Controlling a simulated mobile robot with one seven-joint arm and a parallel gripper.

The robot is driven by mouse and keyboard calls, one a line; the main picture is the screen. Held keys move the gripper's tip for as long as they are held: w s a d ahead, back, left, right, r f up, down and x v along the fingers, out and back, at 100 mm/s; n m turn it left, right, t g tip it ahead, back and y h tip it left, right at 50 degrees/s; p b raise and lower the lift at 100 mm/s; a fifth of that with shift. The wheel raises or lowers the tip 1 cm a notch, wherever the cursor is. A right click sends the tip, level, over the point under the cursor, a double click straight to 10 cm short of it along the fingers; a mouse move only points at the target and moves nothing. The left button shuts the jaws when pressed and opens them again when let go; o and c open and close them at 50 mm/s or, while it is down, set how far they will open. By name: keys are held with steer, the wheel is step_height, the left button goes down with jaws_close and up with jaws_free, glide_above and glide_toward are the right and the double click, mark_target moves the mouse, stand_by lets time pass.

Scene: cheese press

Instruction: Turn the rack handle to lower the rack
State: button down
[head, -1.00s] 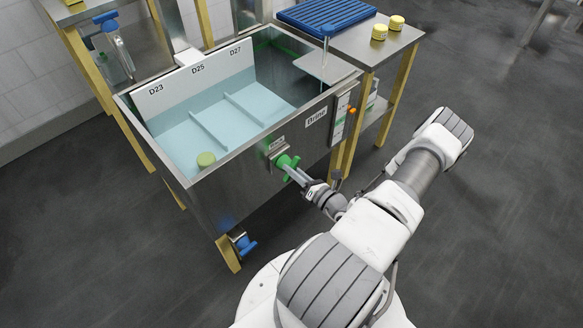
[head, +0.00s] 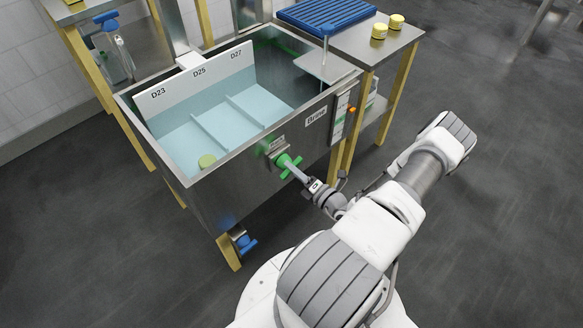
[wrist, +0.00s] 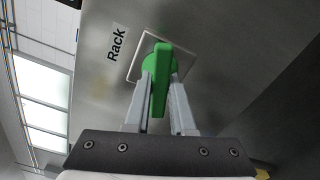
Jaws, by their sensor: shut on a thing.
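The green rack handle (head: 287,164) sits on the front wall of the steel brine tank (head: 244,178). In the wrist view the handle (wrist: 160,80) stands between my two fingers, next to a label reading "Rack". My gripper (wrist: 160,88) is shut on the handle, with a finger on each side; it also shows in the head view (head: 297,172). The rack (head: 216,117), a pale compartmented tray with a white back panel marked D23, D25 and D27, is inside the tank.
A side table (head: 392,42) at the right holds a blue slatted tray (head: 326,15) and yellow round pieces. A blue valve (head: 246,243) is under the tank. Floor at the right is clear.

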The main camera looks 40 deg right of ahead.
stand_by(0.3)
steer(key=c, duration=0.8)
jaws_free()
steer(key=shift+o, duration=0.2)
steer(key=s+d+p, duration=0.1)
steer(key=s, duration=1.6)
steer(key=shift+s+d+p, duration=0.15)
steer(key=shift+p, duration=0.25)
